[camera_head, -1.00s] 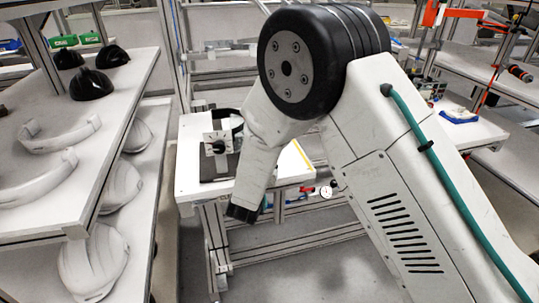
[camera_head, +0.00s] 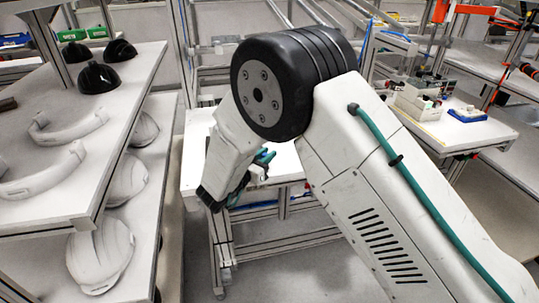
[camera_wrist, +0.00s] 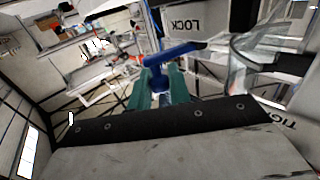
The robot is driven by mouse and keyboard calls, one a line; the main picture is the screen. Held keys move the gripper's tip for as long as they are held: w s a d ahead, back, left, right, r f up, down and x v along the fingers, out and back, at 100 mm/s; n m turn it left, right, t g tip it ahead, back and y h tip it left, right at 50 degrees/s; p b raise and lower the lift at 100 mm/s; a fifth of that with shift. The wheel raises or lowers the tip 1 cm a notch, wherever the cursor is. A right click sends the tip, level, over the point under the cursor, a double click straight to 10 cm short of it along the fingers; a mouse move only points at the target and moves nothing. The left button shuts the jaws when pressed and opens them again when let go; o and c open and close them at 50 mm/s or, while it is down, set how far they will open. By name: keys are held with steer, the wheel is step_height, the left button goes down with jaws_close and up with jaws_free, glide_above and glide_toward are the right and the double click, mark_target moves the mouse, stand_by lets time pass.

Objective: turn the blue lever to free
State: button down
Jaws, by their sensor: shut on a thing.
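The blue lever (camera_wrist: 182,52) shows in the wrist view between the tips of my teal fingers. Its bar slants up and to the right, beside a grey block with an upside-down LOCK label (camera_wrist: 182,23). My gripper (camera_wrist: 158,78) is shut on the lever's near end. In the head view my teal gripper parts show beside the arm at the white table (camera_head: 195,160). The lever and its fixture are hidden there behind my arm. No word "free" can be read.
A clear curved part (camera_wrist: 252,58) and a panel lettered TIG (camera_wrist: 292,124) are close on the right in the wrist view. A shelf rack (camera_head: 75,215) with helmet shells stands at the left. Another table (camera_head: 450,135) holds boxes at the right.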

steer(key=shift+a+r, duration=0.1)
steer(key=c, duration=1.4)
jaws_free()
steer(key=v, duration=0.7)
steer(key=shift+s+a, duration=0.2)
steer(key=shift+s, duration=0.15)
